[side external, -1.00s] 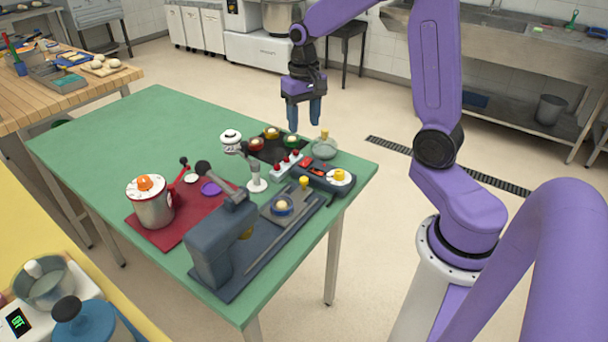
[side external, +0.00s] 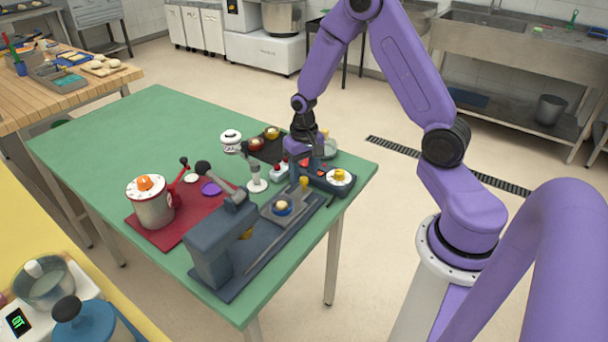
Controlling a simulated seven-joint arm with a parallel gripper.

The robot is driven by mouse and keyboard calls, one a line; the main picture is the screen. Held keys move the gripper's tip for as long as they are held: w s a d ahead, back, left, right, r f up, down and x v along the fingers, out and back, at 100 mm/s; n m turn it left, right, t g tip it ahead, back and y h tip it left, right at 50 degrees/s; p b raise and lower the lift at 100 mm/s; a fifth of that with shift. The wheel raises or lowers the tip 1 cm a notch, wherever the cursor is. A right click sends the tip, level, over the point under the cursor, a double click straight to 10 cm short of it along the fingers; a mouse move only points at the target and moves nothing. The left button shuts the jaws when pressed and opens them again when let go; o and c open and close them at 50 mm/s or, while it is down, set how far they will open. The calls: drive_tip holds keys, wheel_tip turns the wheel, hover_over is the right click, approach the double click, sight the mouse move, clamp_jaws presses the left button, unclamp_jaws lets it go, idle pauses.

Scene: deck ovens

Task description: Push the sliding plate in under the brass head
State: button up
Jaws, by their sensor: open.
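The sliding plate (side external: 297,213) lies on the rail base of the dark blue press (side external: 211,250). It carries a blue ring with a pale ball (side external: 282,206) in it and a yellow knob (side external: 304,181) at its far end. The brass head (side external: 246,234) shows partly under the press's arm; the plate is out to the right of it. My gripper (side external: 303,168) is open and empty, pointing down just beyond the yellow knob. It hides part of the devices behind it, and I cannot tell whether it touches anything.
A dark device with a yellow knob on a white dial (side external: 340,177) stands close right of my gripper. A white lamp-like stand (side external: 257,185) is to the left. A red mat (side external: 190,225) holds a pot (side external: 152,206). The green table (side external: 120,130) is clear at far left.

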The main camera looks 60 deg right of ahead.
drive_tip(key=shift+f, duration=0.85)
clamp_jaws()
drive_tip(key=a, duration=1.4)
drive_tip(key=shift+a, duration=0.35)
drive_tip(key=shift+c, duration=0.7)
unclamp_jaws()
drive_tip(key=shift+o, duration=0.7)
drive_tip(key=shift+d, duration=0.1)
